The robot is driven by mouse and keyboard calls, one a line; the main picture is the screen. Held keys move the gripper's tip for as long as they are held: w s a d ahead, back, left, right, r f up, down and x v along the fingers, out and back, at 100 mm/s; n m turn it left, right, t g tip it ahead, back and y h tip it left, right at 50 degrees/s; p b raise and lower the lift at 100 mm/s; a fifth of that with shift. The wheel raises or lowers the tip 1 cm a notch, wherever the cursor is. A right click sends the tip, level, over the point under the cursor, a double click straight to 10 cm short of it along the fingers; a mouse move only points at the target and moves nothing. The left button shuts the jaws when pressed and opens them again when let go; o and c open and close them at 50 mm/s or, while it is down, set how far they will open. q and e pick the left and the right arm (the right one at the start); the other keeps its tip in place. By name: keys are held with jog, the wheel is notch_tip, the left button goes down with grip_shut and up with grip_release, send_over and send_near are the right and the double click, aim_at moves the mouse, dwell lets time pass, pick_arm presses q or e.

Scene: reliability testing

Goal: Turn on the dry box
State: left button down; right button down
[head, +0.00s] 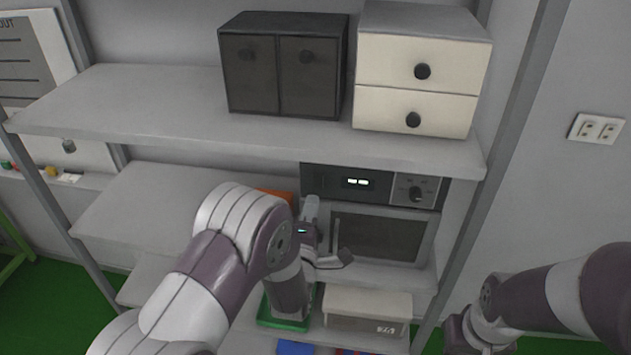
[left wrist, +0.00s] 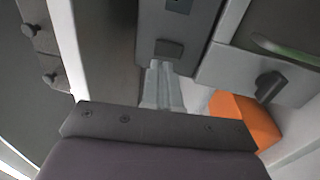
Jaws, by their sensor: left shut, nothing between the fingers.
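The dry box stands on the middle shelf in the head view, with a dark top panel (head: 384,183), a small lit display (head: 357,182), a round knob (head: 416,193) and a windowed door (head: 380,235). My left gripper (head: 311,206) is shut and empty at the left end of its front. In the left wrist view the closed fingertips (left wrist: 162,66) are right by a dark square button (left wrist: 168,48) on the dark panel; I cannot tell whether they touch it. The button is hidden in the head view. My right arm shows at the lower right, but its gripper is not visible.
A black drawer box (head: 249,75) and a white drawer unit (head: 415,107) stand on the shelf above (head: 170,105). An orange object (left wrist: 245,120) is close beside the dry box. A white box (head: 367,309) and a green tray (head: 284,323) are below. Shelf room left is free.

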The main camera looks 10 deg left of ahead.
aim_at(318, 179)
pick_arm(q)
jog(key=w+p, duration=0.1)
jog(key=w, duration=0.1)
jog(key=w+r, duration=0.1)
jog(key=w, duration=0.1)
jog(key=shift+w+p, duration=0.15)
jog(key=shift+p, duration=0.25)
jog(key=shift+w+f, duration=0.15)
jog(key=shift+w, duration=0.35)
